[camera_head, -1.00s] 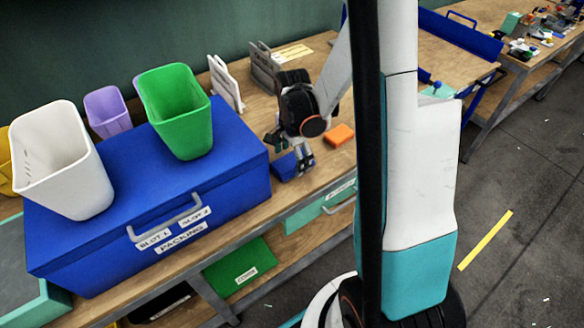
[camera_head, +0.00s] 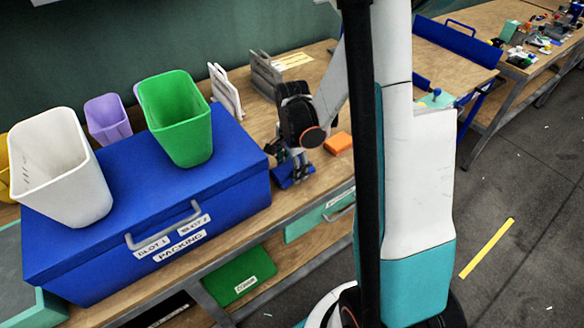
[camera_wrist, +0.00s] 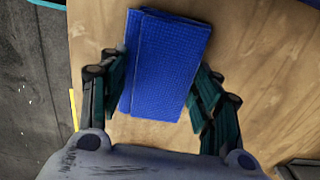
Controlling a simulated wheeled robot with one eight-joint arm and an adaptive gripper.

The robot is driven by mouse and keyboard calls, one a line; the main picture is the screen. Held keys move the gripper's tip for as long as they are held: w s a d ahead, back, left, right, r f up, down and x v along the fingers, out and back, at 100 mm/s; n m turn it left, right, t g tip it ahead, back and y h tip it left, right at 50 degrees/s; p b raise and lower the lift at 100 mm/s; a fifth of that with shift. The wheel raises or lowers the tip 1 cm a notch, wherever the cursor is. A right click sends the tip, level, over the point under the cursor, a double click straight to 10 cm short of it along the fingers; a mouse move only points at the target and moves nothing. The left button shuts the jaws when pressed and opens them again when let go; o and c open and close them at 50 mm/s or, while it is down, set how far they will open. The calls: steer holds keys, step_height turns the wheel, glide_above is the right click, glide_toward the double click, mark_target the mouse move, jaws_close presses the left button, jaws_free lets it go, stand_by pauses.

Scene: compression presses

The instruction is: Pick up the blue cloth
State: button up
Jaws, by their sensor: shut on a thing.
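The blue cloth (camera_wrist: 163,65) is a folded, textured rectangle between the two fingers in the wrist view. In the head view the cloth (camera_head: 285,178) shows at the wooden bench, next to the right end of the blue packing box. My gripper (camera_wrist: 160,85) is shut on the cloth, with one finger along each of its long sides. In the head view my gripper (camera_head: 299,168) points down at the cloth and hides part of it. I cannot tell whether the cloth still touches the bench top.
The blue packing box (camera_head: 140,215) is close on the left, with a white bin (camera_head: 60,175) and a green bin (camera_head: 180,125) on top. An orange block (camera_head: 338,143) lies to the right of the gripper. Grey and white racks (camera_head: 225,90) stand behind.

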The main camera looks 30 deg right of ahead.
mark_target(292, 169)
step_height(292, 169, up, 20)
steer(key=p, duration=0.7)
steer(key=shift+f, duration=0.15)
steer(key=shift+o, duration=0.6)
